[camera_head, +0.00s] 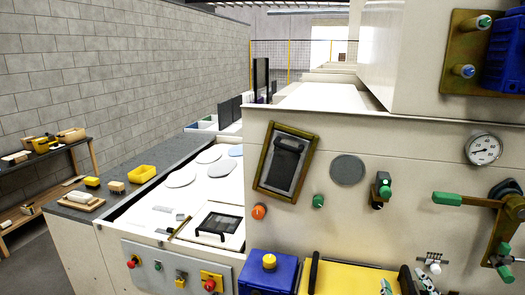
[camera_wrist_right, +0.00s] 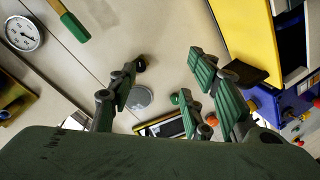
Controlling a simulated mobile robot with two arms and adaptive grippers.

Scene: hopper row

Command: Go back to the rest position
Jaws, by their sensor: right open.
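My right gripper (camera_wrist_right: 163,68) is open in the right wrist view, with dark green ribbed fingers spread apart and nothing between them but the pale machine panel behind. In the head view, what look like its fingertips (camera_head: 406,284) show at the bottom edge, in front of the yellow panel (camera_head: 350,279). The rest of that gripper is out of the head view. My left gripper is in neither view.
The machine front carries a gauge (camera_head: 483,149), a green-handled lever (camera_head: 462,200), a framed window (camera_head: 287,162) and several knobs. A blue box (camera_head: 267,272) stands beside the yellow panel. At left are a hopper (camera_head: 132,208) and a shelf (camera_head: 47,160).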

